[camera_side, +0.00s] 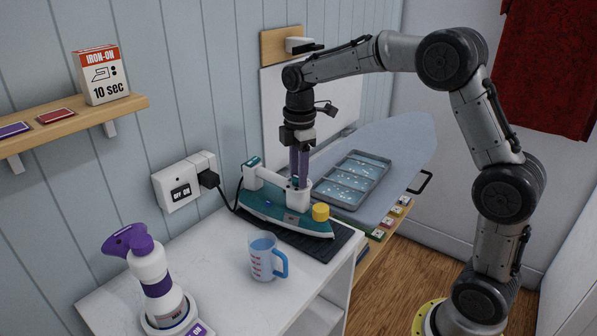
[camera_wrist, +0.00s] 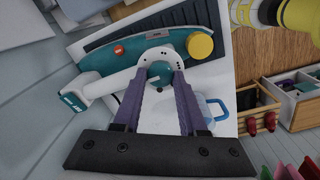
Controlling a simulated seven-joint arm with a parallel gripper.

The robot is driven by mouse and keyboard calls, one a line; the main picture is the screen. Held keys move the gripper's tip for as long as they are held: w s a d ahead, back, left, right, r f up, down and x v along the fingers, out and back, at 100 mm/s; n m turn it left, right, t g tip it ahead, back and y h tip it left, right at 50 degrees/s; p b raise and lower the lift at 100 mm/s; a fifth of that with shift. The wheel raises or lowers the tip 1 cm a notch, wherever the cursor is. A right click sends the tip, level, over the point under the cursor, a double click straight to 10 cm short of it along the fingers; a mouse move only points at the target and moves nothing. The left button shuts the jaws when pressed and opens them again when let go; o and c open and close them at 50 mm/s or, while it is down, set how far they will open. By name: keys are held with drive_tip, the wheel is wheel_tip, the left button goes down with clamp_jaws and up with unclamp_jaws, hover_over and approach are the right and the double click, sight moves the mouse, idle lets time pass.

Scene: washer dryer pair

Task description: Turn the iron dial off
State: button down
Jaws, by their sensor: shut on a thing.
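The teal and white iron (camera_side: 265,211) lies on a dark mat (camera_side: 327,246) on the white counter. In the wrist view, the iron (camera_wrist: 110,53) spans the upper middle. My gripper (camera_side: 298,182) points straight down onto the white front part of the iron's handle. In the wrist view, my gripper's (camera_wrist: 160,76) purple fingers are shut on the small teal dial (camera_wrist: 158,70), which sits in a round white housing. The fingers partly cover the dial, so I cannot read its setting. A yellow knob (camera_side: 320,212) stands beside it near the iron's tip.
A measuring cup (camera_side: 262,258) with a blue handle and a purple-topped spray bottle (camera_side: 150,272) stand in front of the iron. A wall socket (camera_side: 185,182) feeds the iron's cord. A grey tray (camera_side: 352,180) rests on the ironing board (camera_side: 410,140) behind.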

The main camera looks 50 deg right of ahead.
drive_tip(key=shift+c, duration=2.2)
unclamp_jaws()
wheel_tip(320, 180, up, 14)
drive_tip(key=shift+s, duration=0.2)
drive_tip(key=shift+a, duration=0.15)
